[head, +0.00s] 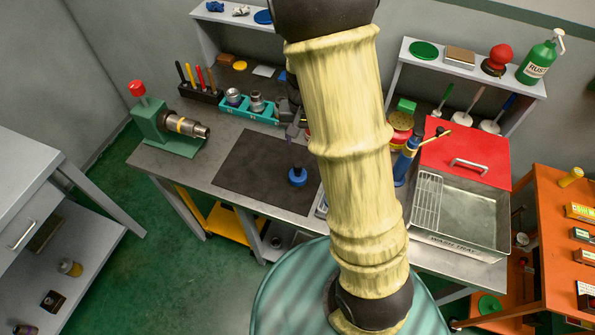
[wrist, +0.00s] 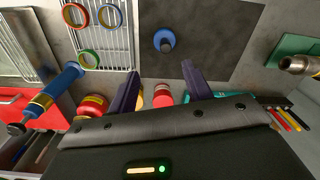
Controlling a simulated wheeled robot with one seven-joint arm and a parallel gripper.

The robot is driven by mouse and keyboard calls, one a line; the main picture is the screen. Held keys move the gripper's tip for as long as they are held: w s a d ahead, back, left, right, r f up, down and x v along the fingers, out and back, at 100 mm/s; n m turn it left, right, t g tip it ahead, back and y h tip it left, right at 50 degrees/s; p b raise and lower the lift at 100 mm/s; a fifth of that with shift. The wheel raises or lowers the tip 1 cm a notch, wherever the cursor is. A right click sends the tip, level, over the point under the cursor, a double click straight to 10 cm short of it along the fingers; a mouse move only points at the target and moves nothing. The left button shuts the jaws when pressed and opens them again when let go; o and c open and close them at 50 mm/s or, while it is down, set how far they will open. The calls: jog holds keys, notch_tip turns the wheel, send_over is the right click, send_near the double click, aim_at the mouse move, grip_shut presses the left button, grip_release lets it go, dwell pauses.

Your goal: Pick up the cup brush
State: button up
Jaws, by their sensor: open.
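A round blue piece with a darker stub on top, which I take for the cup brush, stands on the dark mat in the head view (head: 298,177). It also shows in the wrist view (wrist: 164,40), on the mat near its edge, clear of other things. My gripper (wrist: 160,82) is open and empty, its two purple fingers spread. In the wrist view the brush lies beyond the fingertips, roughly in line with the gap between them, and apart from them. In the head view my arm partly hides my gripper, which hangs above and behind the brush.
A green vise (head: 165,130) holding a pipe stands left of the mat. A teal holder (head: 238,103) with metal fittings is behind it. A rack with coloured rings (wrist: 122,25) adjoins the mat. A blue cylinder (head: 403,165) and wash tray (head: 470,212) lie right.

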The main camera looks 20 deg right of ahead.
aim_at(298, 164)
jog(key=shift+w+f+m, duration=0.15)
jog(key=shift+w+f, duration=0.1)
jog(key=shift+w, duration=0.35)
jog(key=shift+w+f+m, duration=0.15)
jog(key=shift+w+f, duration=0.1)
jog(key=shift+w, duration=0.35)
notch_tip(298, 164, down, 11)
jog(key=shift+f+p, duration=0.2)
jog(key=shift+p, duration=1)
jog(key=shift+f, duration=0.45)
jog(key=shift+f, duration=0.1)
jog(key=shift+w+a+f+p, duration=0.15)
jog(key=shift+f+p, duration=0.45)
jog(key=shift+f, duration=0.65)
jog(key=shift+w+a+f+p, duration=0.1)
jog(key=shift+f+p, duration=0.5)
jog(key=shift+f, duration=0.65)
